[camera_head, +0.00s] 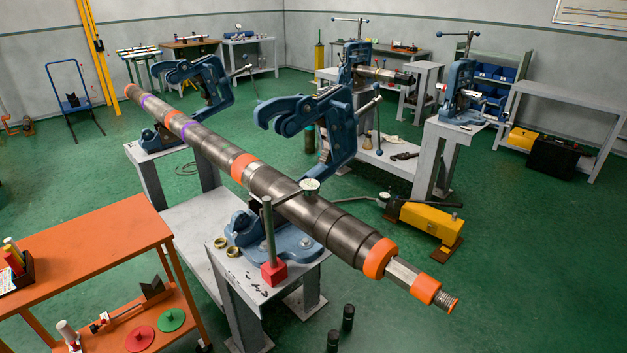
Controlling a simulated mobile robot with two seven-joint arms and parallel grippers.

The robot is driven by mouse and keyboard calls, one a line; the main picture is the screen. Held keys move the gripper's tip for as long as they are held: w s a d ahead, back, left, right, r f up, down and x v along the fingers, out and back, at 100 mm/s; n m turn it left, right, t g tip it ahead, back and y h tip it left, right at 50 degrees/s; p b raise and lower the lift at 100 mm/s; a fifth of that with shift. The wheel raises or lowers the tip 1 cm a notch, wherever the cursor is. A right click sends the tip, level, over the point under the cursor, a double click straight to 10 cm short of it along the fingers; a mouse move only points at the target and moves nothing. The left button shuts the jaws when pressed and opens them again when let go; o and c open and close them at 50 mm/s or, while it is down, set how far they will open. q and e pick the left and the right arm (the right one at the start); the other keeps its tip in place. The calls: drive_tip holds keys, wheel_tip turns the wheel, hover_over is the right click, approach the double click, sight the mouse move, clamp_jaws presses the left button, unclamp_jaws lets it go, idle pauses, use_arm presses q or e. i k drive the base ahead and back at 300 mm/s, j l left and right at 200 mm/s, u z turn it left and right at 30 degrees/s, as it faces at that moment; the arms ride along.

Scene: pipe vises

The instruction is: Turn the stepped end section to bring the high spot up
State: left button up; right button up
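A long dark steel pipe (300,205) with orange and purple bands runs from the far left to the lower right. It rests on two blue pipe vises whose hooked yokes, the near yoke (335,120) and the far yoke (205,80), stand swung open. Its stepped end section (403,273) has a bright narrower length between orange bands and a threaded tip (448,301), overhanging the near stand. A dial gauge (311,185) sits at the pipe's top on a post with a red base (273,271); its reading is too small to tell. Neither gripper is in view.
An orange cart (90,250) stands at the lower left. A yellow pump-like unit (432,219) with a long handle is on the floor right of the pipe. Benches with more vises (460,90) stand behind. Green floor (540,270) is clear at the right.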

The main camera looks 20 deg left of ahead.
sight(362, 246)
drive_tip(key=i+j, duration=0.2)
drive_tip(key=j, duration=0.2)
drive_tip(key=i+j, duration=0.25)
drive_tip(key=j, duration=0.15)
drive_tip(key=i+j, duration=0.2)
drive_tip(key=j, duration=0.2)
drive_tip(key=z, duration=0.05)
